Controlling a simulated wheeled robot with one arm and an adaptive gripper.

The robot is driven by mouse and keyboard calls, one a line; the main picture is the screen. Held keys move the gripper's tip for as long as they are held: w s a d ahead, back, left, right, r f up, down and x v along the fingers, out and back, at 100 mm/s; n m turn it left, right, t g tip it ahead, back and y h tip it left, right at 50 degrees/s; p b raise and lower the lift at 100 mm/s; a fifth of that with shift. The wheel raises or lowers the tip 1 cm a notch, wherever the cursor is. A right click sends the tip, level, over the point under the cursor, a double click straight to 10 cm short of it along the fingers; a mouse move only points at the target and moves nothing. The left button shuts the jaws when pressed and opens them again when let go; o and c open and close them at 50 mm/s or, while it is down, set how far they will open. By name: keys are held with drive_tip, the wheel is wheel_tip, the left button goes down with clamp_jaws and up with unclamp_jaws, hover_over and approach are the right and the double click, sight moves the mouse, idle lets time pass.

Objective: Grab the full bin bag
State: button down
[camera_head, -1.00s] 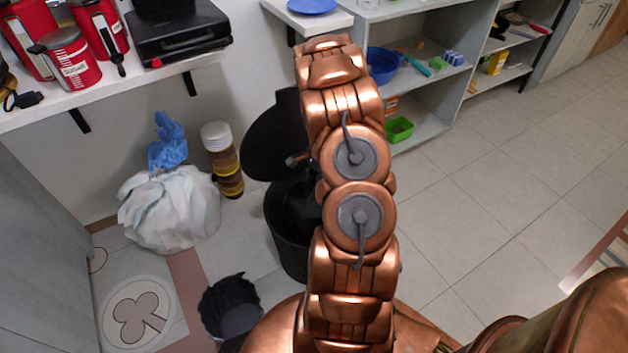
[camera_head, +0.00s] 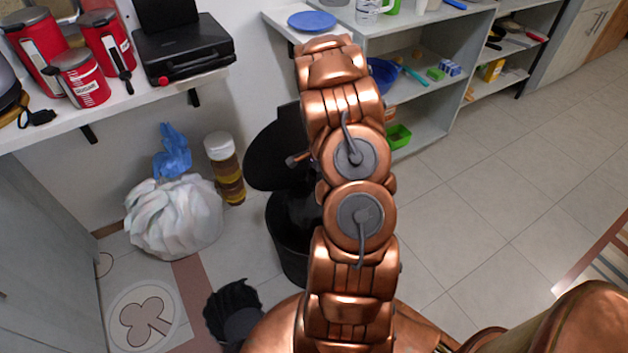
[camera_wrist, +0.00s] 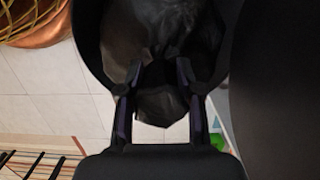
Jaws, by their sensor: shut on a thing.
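A dark bin bag (camera_wrist: 161,104) shows in the wrist view, between the two fingers of my gripper (camera_wrist: 160,108). My gripper is shut on its gathered part. More of the dark bag spreads behind the fingers, inside the round black opening of the bin. In the head view the black bin (camera_head: 287,245) stands on the floor with its lid (camera_head: 268,158) raised. My copper arm covers the bin's right side and hides my gripper there. How full the bag is cannot be seen.
A dark ribbed object (camera_head: 232,308) is on the floor at lower left. Shelves (camera_head: 430,115) stand behind the bin.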

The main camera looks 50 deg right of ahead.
wheel_tip(320, 180, up, 14)
drive_tip(key=p, duration=1.3)
drive_tip(key=shift+p, duration=0.35)
idle(0.4)
drive_tip(key=shift+r, duration=0.1)
drive_tip(key=shift+w, duration=0.1)
